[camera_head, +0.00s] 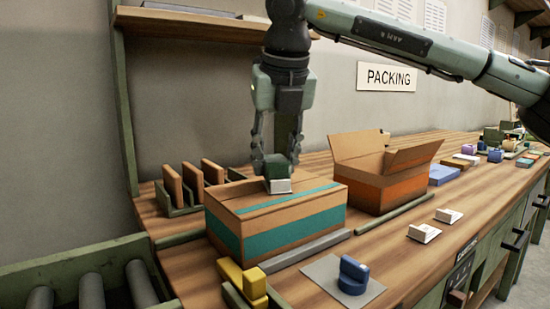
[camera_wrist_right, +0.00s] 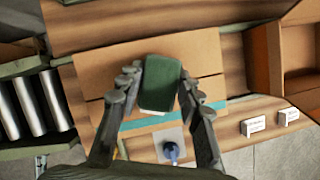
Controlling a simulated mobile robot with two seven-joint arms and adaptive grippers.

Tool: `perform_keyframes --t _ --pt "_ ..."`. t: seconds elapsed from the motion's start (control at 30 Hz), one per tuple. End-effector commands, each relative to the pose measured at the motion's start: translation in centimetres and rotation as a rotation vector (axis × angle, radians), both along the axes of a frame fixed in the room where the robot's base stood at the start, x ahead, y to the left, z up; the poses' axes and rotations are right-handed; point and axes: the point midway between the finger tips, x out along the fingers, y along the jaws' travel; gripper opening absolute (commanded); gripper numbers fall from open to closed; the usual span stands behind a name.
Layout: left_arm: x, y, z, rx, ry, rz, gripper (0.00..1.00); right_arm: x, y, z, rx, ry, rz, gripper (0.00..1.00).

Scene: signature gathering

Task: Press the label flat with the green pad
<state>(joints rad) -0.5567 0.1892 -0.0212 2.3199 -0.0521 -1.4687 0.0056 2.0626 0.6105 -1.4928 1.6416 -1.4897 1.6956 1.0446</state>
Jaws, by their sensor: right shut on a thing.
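My right gripper (camera_head: 278,150) points down over the closed cardboard box with a teal stripe (camera_head: 290,232). It is shut on the green pad (camera_head: 276,168), which also shows between the fingers in the right wrist view (camera_wrist_right: 160,84). A small white patch, seemingly the label (camera_head: 279,187), shows at the pad's lower edge on the box top. The pad hides much of this spot. I cannot tell whether pad and label are pressed together. My left gripper is not in view.
An open box with an orange stripe (camera_head: 372,188) stands to the right. A blue stamp-like object (camera_head: 353,276) sits on a grey mat in front. Yellow blocks (camera_head: 243,279) are at the front left corner. Two white cards (camera_head: 424,233) lie on the bench. Rollers (camera_head: 91,291) are at left.

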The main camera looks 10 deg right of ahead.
Motion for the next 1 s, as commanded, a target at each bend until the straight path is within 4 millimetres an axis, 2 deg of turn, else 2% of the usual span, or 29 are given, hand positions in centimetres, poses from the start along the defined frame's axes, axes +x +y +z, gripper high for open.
perform_keyframes --t 1.0 --pt "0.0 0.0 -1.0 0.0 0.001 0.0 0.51 0.0 0.0 -1.0 0.0 -0.001 0.0 0.12"
